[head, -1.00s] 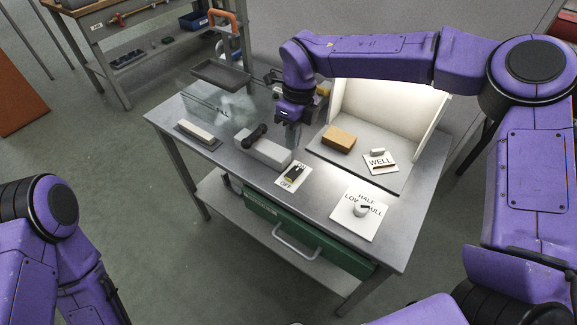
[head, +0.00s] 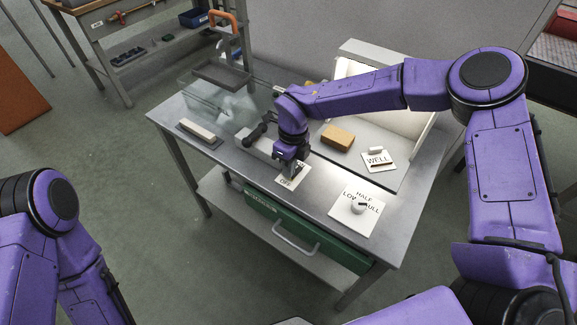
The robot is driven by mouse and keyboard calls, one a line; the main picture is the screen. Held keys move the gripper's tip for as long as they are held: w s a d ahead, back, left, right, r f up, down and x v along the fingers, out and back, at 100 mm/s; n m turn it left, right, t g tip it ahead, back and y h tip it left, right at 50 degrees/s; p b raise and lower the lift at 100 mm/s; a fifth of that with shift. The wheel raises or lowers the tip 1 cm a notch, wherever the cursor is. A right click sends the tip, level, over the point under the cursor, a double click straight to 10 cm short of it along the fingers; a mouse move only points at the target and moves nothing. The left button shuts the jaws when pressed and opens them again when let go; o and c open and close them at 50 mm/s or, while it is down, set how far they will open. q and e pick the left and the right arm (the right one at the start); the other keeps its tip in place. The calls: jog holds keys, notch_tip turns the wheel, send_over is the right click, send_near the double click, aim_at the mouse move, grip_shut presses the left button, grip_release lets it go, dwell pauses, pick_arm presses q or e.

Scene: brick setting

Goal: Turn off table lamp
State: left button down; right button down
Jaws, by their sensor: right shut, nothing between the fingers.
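A white plate marked OFF (head: 287,182) lies on the grey metal table (head: 245,182) near its front edge. My right gripper (head: 287,170) points down right over this plate and hides the switch and most of the plate; whether it touches the switch I cannot tell. The gripper is shut and empty. A lit white booth (head: 355,80) stands at the back right of the table, its inside bright. My left arm shows at the lower left, but its gripper is not clearly visible.
A knob plate marked LOW, HALF, FULL (head: 354,222) lies to the right, and a WELL plate (head: 378,160) in the booth. A tan block (head: 337,138) sits in the booth. A green drawer (head: 270,215) is under the front edge.

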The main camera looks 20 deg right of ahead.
jog(key=shift+s+a+f, duration=0.1)
jog(key=shift+f, duration=0.25)
jog(key=shift+r, duration=0.1)
jog(key=shift+w+d+r+p, duration=0.3)
jog(key=shift+w+d+p, duration=0.1)
jog(key=shift+p, duration=0.1)
jog(key=shift+d, duration=0.2)
